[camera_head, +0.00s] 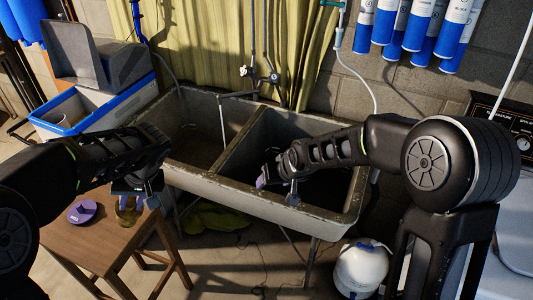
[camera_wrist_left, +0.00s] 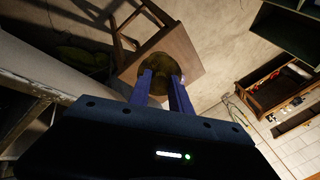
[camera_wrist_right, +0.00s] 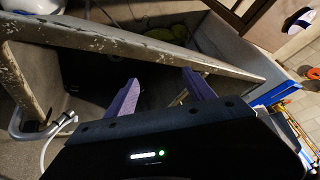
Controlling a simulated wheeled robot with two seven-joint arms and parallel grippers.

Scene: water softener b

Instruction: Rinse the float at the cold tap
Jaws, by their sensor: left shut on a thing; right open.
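My left gripper (camera_head: 136,190) is over the wooden stool at the left. It is shut on an amber-olive rounded thing (camera_head: 127,212), which also shows beyond the fingertips in the left wrist view (camera_wrist_left: 160,66). I cannot tell for sure whether this is the float. The tap (camera_head: 262,78) stands behind the double stone sink (camera_head: 218,178), its spout reaching over the basins near the divider. I cannot tell which handle is cold, or see running water. My right gripper (camera_wrist_right: 160,92) is open and empty above the right basin.
A purple round piece (camera_head: 82,211) lies on the stool (camera_head: 95,245). A blue-rimmed bin (camera_head: 115,108) stands left of the sink. A white-and-blue tank (camera_head: 360,268) is on the floor at right. Blue-and-white cartridges (camera_head: 420,25) hang on the wall.

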